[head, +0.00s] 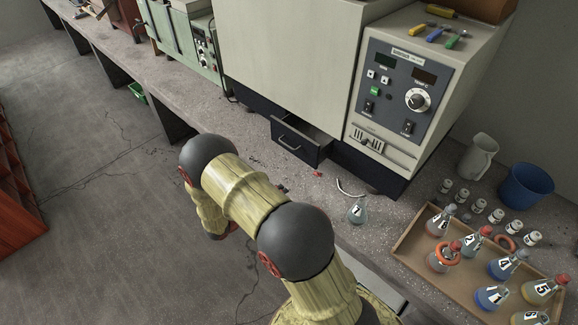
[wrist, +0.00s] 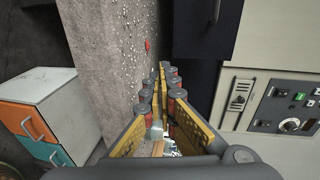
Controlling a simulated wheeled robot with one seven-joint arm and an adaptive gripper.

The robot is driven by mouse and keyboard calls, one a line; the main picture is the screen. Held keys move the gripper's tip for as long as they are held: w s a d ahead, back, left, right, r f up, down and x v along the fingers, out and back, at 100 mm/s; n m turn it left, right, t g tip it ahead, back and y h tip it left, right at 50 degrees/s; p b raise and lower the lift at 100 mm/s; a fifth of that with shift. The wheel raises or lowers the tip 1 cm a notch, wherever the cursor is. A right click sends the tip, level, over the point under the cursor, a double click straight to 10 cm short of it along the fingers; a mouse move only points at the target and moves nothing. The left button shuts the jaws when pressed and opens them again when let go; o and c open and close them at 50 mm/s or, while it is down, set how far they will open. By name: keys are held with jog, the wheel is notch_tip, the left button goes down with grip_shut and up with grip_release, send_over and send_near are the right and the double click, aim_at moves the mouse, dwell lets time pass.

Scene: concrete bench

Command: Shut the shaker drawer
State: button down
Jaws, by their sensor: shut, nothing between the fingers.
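The shaker drawer (head: 297,142) is dark and stands partly pulled out of the base under the large pale shaker cabinet, to the left of the control panel. Its front has a light bar handle. In the wrist view a dark drawer body (wrist: 207,25) shows at the top, ahead and right of my gripper. My gripper (wrist: 163,68) is shut and empty, with its yellow fingers together over the bench, apart from the drawer.
A flask (head: 357,210) and a small red piece (head: 318,173) lie on the bench near the drawer. A wooden tray (head: 408,238) of labelled flasks stands at right. A cabinet with orange and teal drawers (wrist: 48,118) shows low at left.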

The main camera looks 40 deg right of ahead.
notch_tip(320, 180, up, 5)
jog(key=w+t+h, duration=0.1)
jog(key=w+h, duration=0.1)
jog(key=b, duration=0.4)
send_near(307, 154)
jog(key=shift+n, duration=0.3)
jog(key=d, duration=0.6)
jog(key=shift+w+d+f, duration=0.15)
jog(key=shift+w+d, duration=0.05)
jog(key=shift+d, duration=0.2)
jog(key=d+p, duration=0.1)
jog(key=d, duration=0.5)
jog(key=w+d+p, duration=0.1)
jog(key=d, duration=0.3)
jog(key=shift+d+p, duration=0.1)
jog(key=shift+p, duration=0.2)
jog(key=s+a+p, duration=0.1)
jog(key=a+p, duration=0.2)
jog(key=a, duration=1.1)
jog(key=shift+p, duration=0.4)
